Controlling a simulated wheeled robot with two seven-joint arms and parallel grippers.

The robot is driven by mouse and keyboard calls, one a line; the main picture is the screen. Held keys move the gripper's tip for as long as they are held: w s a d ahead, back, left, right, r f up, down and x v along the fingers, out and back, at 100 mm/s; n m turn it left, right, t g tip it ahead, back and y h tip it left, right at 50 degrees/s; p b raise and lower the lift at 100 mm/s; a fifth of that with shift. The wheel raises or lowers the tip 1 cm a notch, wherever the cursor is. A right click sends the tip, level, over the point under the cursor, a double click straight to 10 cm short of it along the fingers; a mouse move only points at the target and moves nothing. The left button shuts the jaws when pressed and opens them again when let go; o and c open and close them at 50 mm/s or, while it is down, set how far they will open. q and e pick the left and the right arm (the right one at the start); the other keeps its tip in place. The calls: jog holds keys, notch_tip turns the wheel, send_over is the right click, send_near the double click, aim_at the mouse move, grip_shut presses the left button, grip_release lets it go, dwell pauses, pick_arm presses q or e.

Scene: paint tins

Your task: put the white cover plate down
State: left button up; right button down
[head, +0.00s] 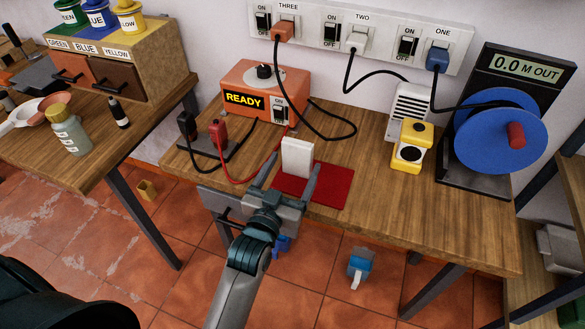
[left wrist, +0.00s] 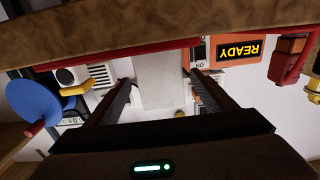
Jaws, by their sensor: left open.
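The white cover plate (head: 297,157) stands upright on the red mat (head: 333,189) near the front edge of the workbench. My left gripper (head: 295,173) reaches in from the front, its two fingers apart, one on each side of the plate. In the left wrist view, the picture is upside down, and the plate (left wrist: 160,78) shows between the open fingers of the gripper (left wrist: 160,88). My right gripper is not in view.
Behind the plate stands an orange box (head: 265,90) reading READY, with black and red plugs (head: 218,132) to its left. A yellow button box (head: 411,147) and a blue reel (head: 490,130) stand to the right. The bench front right of the mat is clear.

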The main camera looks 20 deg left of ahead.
pick_arm(q)
jog(key=s, duration=0.2)
jog(key=s+b, duration=0.1)
jog(key=s, duration=0.2)
jog(key=shift+s+f, duration=0.2)
jog(key=shift+s, duration=0.1)
jog(key=s, duration=0.6)
jog(key=shift+s+a+r+b, duration=0.15)
jog(key=shift+b, duration=0.3)
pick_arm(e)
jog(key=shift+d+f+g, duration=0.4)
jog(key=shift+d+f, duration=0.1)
